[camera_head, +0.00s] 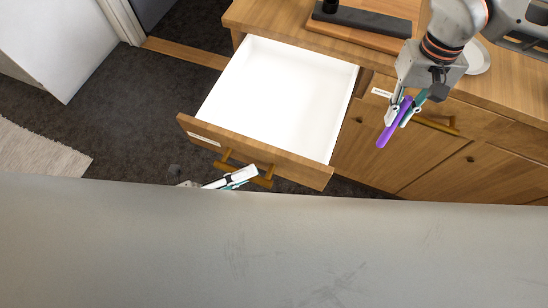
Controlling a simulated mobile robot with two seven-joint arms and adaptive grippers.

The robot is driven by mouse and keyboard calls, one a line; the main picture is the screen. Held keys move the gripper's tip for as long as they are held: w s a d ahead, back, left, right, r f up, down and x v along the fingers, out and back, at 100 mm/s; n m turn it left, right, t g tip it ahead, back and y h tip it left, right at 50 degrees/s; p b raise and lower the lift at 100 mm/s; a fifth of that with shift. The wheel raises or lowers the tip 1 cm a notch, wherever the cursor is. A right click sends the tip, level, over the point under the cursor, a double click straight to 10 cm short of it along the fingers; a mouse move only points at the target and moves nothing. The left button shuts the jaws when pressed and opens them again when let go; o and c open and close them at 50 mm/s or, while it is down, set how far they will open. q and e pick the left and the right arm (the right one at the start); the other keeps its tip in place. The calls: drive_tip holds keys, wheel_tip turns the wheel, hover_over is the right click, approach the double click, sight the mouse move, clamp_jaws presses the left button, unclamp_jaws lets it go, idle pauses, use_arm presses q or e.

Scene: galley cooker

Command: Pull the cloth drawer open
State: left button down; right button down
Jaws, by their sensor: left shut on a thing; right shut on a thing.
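The cloth drawer (279,161) stands pulled out from the wooden cabinet, and its white inside (282,95) looks empty. A label sits on its front, too small to read. My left gripper (251,174) is at the drawer's wooden bar handle (262,182), shut on it. The rest of that gripper is partly hidden by a grey surface in the foreground. My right gripper (400,112) is shut on a purple stick-like thing (386,134), held in front of the cabinet to the right of the drawer.
The wooden counter (245,14) bears a dark long object (362,20) on a board and a white plate (476,58). Another drawer handle (436,124) and cabinet doors (378,152) are at the right. Dark carpet (120,115) is clear to the left.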

idle(0.3)
use_arm(q)
drive_tip(key=c, duration=2)
unclamp_jaws()
drive_tip(key=shift+a, duration=0.1)
drive_tip(key=v, duration=1.2)
drive_tip(key=shift+s, duration=0.15)
